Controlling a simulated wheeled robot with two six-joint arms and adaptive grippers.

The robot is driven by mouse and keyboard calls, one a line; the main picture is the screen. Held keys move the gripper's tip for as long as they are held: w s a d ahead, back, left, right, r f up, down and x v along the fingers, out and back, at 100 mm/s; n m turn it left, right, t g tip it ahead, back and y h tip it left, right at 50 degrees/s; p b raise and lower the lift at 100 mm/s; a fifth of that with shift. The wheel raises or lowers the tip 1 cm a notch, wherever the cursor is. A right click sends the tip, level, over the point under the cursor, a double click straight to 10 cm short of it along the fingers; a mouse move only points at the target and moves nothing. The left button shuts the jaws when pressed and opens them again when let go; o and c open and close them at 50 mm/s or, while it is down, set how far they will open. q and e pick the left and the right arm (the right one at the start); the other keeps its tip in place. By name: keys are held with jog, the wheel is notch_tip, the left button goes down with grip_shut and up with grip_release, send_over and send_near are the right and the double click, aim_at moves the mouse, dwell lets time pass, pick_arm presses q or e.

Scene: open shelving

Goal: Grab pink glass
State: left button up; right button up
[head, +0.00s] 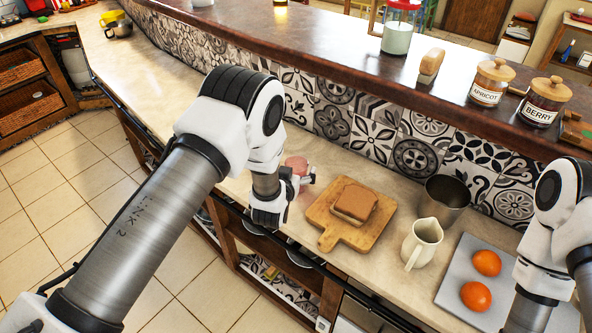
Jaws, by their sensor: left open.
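A pink glass (296,165) stands on the light countertop in front of the patterned tile wall. Its lower part is partly hidden by my left gripper. My left gripper (302,183) is open, low over the counter, right at the near side of the glass. I cannot tell whether its fingers touch the glass or stand around it. My right arm shows at the right edge, but its gripper is outside the picture.
A wooden board (328,238) with bread (355,201) lies just right of my left gripper. Farther right are a cream jug (422,243), a metal cup (447,196) and a grey tray (452,288) with two oranges. Jars stand on the raised dark ledge (340,55).

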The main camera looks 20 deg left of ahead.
pick_arm(q)
jog(key=shift+w+d+f, duration=0.1)
jog(key=shift+w+d, duration=0.1)
jog(key=shift+w, duration=0.4)
jog(key=shift+w+d+f, duration=0.1)
jog(key=shift+w+d, duration=0.05)
jog(key=shift+w, duration=0.45)
jog(key=shift+w+a+f, duration=0.15)
jog(key=shift+a+f, duration=0.1)
jog(key=shift+a, duration=0.15)
jog(key=c, duration=0.9)
jog(key=shift+d+r, duration=0.1)
jog(key=shift+d, duration=0.1)
jog(key=c, duration=0.5)
jog(key=shift+a, duration=0.1)
